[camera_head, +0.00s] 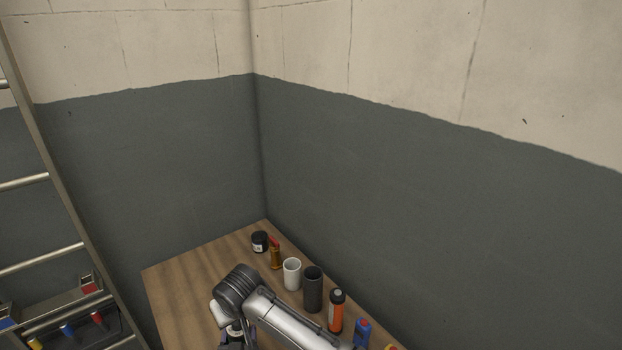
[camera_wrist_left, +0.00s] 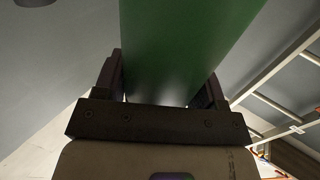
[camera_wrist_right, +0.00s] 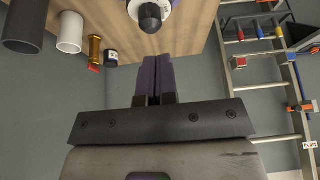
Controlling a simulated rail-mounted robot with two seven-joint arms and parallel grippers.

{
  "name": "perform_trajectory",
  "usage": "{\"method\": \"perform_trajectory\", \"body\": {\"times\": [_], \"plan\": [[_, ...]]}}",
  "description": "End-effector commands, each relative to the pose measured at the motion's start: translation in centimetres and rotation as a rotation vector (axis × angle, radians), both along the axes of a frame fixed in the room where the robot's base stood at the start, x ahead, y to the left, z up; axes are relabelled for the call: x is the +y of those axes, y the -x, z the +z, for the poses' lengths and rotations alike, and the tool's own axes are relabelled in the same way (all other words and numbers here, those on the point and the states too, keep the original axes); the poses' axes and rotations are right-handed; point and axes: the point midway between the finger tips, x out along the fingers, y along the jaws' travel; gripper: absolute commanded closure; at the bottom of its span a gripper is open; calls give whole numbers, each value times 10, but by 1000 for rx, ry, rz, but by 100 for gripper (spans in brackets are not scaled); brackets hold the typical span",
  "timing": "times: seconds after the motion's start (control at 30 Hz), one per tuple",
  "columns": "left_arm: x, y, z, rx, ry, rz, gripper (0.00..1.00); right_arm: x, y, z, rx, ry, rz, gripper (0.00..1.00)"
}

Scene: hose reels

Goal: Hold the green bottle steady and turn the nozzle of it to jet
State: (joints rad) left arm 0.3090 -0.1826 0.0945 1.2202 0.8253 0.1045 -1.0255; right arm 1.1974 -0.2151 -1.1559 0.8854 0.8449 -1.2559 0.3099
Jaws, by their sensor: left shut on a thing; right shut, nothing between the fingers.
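The green bottle (camera_wrist_left: 185,45) fills the middle of the left wrist view as a plain green body. My left gripper (camera_wrist_left: 165,92) is shut on it, with one finger on each side. The nozzle does not show there, and I cannot make out its setting.
Along the bench (camera_head: 180,283) stand a black jar (camera_head: 260,241), an amber bottle with a red top (camera_head: 275,256), a white cup (camera_head: 292,274), a dark cup (camera_head: 313,290), an orange bottle (camera_head: 336,312) and a blue bottle (camera_head: 361,332). A ladder (camera_head: 60,190) stands at left. The bench's left part is clear.

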Motion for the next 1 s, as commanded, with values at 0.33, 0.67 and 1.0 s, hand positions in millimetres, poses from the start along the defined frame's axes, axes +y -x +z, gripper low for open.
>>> {"method": "perform_trajectory", "body": {"times": [0.33,0.67,1.0], "plan": [[0,2,-8,13,-1,-1,68,1,1,-34,7,-17,-25,100],[0,3,-8,13,-1,-2,68,1,3,-61,7,-18,-24,100],[0,3,-8,13,-1,-2,68,1,3,-69,7,-16,-24,100]]}}
